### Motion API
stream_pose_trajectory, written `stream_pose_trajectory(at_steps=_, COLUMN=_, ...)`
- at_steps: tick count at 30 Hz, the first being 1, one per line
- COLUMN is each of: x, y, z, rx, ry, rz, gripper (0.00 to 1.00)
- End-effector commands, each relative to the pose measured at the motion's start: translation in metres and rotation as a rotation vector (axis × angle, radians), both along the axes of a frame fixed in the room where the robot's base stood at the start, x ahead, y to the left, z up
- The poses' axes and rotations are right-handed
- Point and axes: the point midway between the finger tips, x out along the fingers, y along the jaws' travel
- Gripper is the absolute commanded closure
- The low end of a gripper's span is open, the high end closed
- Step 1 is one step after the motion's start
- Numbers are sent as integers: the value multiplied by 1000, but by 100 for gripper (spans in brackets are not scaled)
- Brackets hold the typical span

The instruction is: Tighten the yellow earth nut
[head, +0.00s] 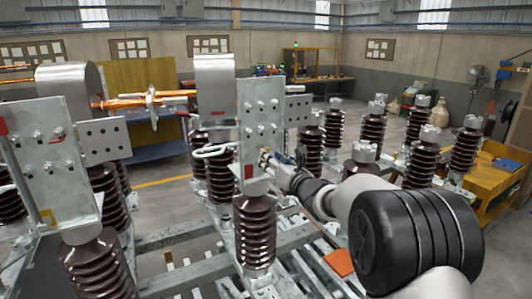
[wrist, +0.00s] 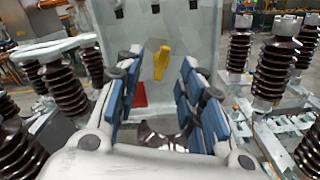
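The yellow earth nut (wrist: 162,62) stands out from a grey metal plate (wrist: 160,25) in the wrist view, a little tilted from upright. My gripper (wrist: 159,78) is open, with blue-padded fingers to the left and right of the nut in the picture. Clear space shows between the nut and both fingers, and nothing is held. How far the fingertips are from the plate is hard to tell. In the head view my gripper (head: 275,163) is at the lower part of the bolted plate (head: 262,105); I cannot make out the nut there.
A red patch (wrist: 138,93) is on the plate, lower left of the nut. Brown ribbed insulators (head: 255,230) stand below and around the plate on a galvanised steel frame (head: 180,240). A pale bent bar (head: 213,150) lies left of my gripper.

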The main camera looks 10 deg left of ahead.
Motion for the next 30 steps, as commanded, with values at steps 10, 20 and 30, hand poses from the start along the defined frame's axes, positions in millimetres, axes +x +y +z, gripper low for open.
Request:
stream_pose_trajectory(at_steps=10, x=32, y=22, z=0, rx=1, ry=1, rz=0, gripper=64)
stream_pose_trajectory(at_steps=20, x=34, y=23, z=0, rx=0, ry=1, rz=-2, gripper=64)
stream_pose_trajectory(at_steps=30, x=34, y=23, z=0, rx=1, ry=1, rz=-1, gripper=87)
